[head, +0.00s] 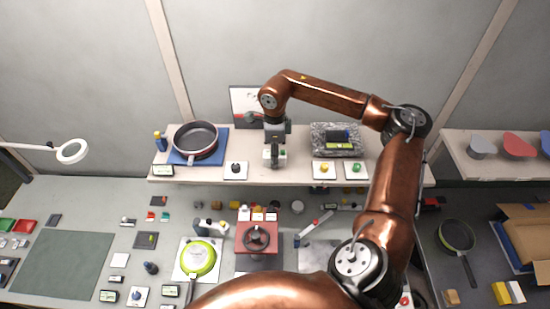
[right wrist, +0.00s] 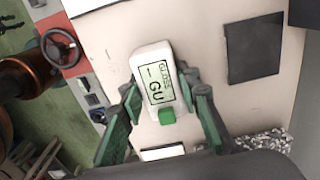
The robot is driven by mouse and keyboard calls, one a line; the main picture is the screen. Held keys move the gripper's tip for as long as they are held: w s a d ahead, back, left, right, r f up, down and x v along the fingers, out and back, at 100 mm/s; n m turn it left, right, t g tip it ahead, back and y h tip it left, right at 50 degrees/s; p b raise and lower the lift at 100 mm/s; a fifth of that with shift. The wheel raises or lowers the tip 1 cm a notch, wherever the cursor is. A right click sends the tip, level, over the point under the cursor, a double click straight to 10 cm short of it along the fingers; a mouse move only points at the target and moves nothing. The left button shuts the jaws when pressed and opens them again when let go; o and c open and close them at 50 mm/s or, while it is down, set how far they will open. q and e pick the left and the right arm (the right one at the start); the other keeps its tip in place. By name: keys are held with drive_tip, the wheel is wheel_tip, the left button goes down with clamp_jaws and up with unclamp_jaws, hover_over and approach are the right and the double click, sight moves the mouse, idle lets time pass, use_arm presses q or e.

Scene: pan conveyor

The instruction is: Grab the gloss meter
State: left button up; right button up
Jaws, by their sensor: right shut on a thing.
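The gloss meter (right wrist: 154,68) is a white block with a pale green screen reading GLOSS and GU and a green button at its near end. It shows in the right wrist view between the green fingers of my right gripper (right wrist: 160,82), which is shut on it. In the head view my right gripper (head: 274,152) points down at the middle of the back shelf (head: 297,172) and mostly hides the meter. Whether the meter touches the shelf I cannot tell. My left gripper is not in view.
On the shelf, a dark pan (head: 196,138) on a blue mat stands left of the gripper. A red stand with a handwheel (head: 257,236) is in front.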

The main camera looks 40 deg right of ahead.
clamp_jaws()
drive_tip(key=shift+w+r, duration=0.1)
